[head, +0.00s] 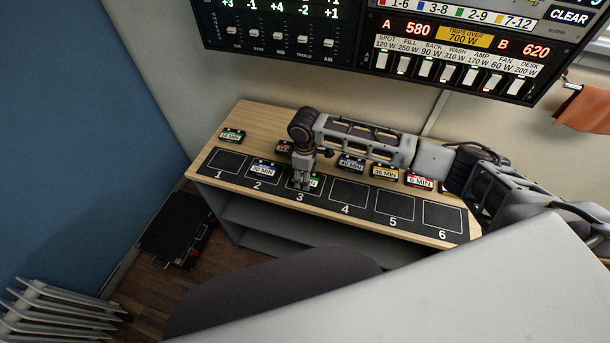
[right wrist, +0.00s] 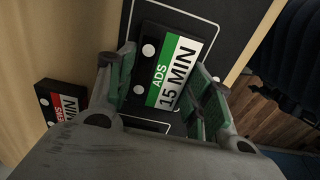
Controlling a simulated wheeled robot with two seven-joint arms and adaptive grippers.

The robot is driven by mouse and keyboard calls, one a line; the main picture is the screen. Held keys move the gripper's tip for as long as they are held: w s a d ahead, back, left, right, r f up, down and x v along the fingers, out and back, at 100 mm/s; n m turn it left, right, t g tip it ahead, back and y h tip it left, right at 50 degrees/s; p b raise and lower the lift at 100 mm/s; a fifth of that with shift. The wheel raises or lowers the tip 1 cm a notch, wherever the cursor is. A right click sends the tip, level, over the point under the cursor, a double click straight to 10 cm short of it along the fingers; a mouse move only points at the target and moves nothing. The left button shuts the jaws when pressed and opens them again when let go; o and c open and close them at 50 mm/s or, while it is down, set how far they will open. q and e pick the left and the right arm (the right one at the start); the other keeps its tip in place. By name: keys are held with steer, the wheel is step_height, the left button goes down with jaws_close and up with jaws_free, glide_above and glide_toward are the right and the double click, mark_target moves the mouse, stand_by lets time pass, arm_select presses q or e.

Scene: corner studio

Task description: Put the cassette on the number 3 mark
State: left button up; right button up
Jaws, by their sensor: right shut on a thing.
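The cassette with a green and white label reading ADS 15 MIN (right wrist: 170,72) is between the fingers of my right gripper (right wrist: 168,90). In the head view my right gripper (head: 303,184) points down over the number 3 mark (head: 301,197) and is shut on this cassette, whose green label edge (head: 315,183) shows beside the fingers. The cassette is at the 3 square, partly hidden by the gripper; I cannot tell whether it touches the mat. My left gripper is not in view.
A blue 20 MIN cassette (head: 263,170) lies on mark 2. Marks 1 (head: 227,161), 4 (head: 348,194), 5 (head: 394,205) and 6 (head: 442,217) are bare. Behind the mat lie several cassettes, including green (head: 232,135), red (head: 284,147), blue (head: 351,163) and yellow (head: 384,171) ones.

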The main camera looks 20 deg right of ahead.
steer(key=shift+f, duration=0.1)
steer(key=o, duration=1)
steer(key=shift+o, duration=0.2)
step_height(320, 180, up, 12)
stand_by(0.5)
